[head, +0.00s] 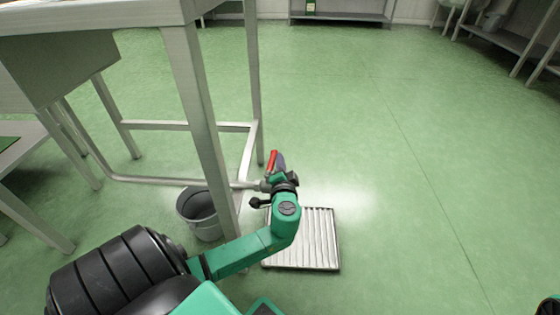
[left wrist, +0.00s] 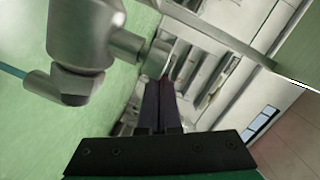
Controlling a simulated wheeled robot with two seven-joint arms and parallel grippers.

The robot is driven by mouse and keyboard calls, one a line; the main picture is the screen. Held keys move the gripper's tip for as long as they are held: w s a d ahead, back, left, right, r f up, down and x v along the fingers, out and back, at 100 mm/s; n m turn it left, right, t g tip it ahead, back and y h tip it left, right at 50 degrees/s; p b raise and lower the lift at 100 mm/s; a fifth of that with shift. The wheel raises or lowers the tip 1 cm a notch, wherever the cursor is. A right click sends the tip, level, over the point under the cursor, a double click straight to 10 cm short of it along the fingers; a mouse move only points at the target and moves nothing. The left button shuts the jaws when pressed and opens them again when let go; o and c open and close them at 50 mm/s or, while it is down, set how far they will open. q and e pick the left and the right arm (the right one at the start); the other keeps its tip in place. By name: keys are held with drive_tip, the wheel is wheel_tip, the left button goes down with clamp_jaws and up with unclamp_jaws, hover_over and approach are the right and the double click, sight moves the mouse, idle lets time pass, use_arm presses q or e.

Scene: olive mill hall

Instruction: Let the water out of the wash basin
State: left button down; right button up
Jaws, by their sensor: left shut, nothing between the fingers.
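The wash basin (head: 90,18) is a metal basin on a steel frame at the upper left of the head view; its inside is hidden. A drain pipe (head: 150,181) runs low from it to a valve with a red lever (head: 271,160). The lever points up the picture, crosswise to the pipe. My left gripper (head: 281,162) is shut and empty, just right of the lever; I cannot tell whether they touch. In the left wrist view its closed fingers (left wrist: 160,105) are beside a grey metal fitting (left wrist: 85,35).
A grey bucket (head: 201,214) stands on the floor below the pipe, by a frame leg (head: 205,110). A slatted floor grate (head: 318,240) lies under my left forearm. Open green floor (head: 430,150) spreads to the right. Shelves stand along the far wall.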

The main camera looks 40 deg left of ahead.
use_arm(q)
drive_tip(key=shift+a, duration=0.1)
drive_tip(key=shift+s+a+f+n+g+y, duration=0.15)
drive_tip(key=shift+a+n+g+y, duration=0.2)
drive_tip(key=shift+n+g, duration=0.1)
drive_tip(key=shift+s+a+f+n+g+y, duration=0.15)
drive_tip(key=shift+a+n+g+y, duration=0.1)
drive_tip(key=shift+n+g+y, duration=0.15)
